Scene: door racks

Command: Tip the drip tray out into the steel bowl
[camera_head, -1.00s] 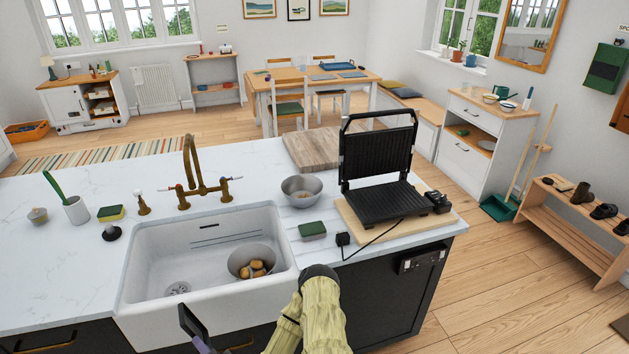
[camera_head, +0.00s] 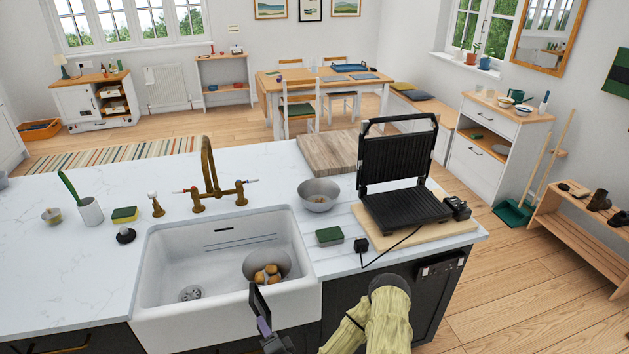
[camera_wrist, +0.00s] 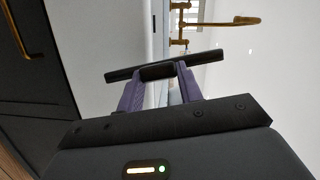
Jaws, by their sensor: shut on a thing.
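My gripper (camera_head: 265,328), with purple fingers, is low in the head view, in front of the sink's front wall. It is shut on a thin dark piece, which looks like the drip tray (camera_head: 259,302), seen nearly edge-on. In the wrist view the tray (camera_wrist: 205,62) is a dark bar across the fingertips (camera_wrist: 158,74); its inside and any contents are hidden. A grey steel bowl (camera_head: 318,196) stands on the counter between the tap and the contact grill (camera_head: 405,208). Another metal bowl (camera_head: 284,258) in the sink holds several potato-like lumps.
The white sink (camera_head: 165,262) lies just beyond the tray, with a brass tap (camera_head: 210,180) behind it. A green sponge (camera_head: 329,236), a plug and the grill's cable lie right of the sink. A wooden board (camera_head: 335,150) is behind the steel bowl.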

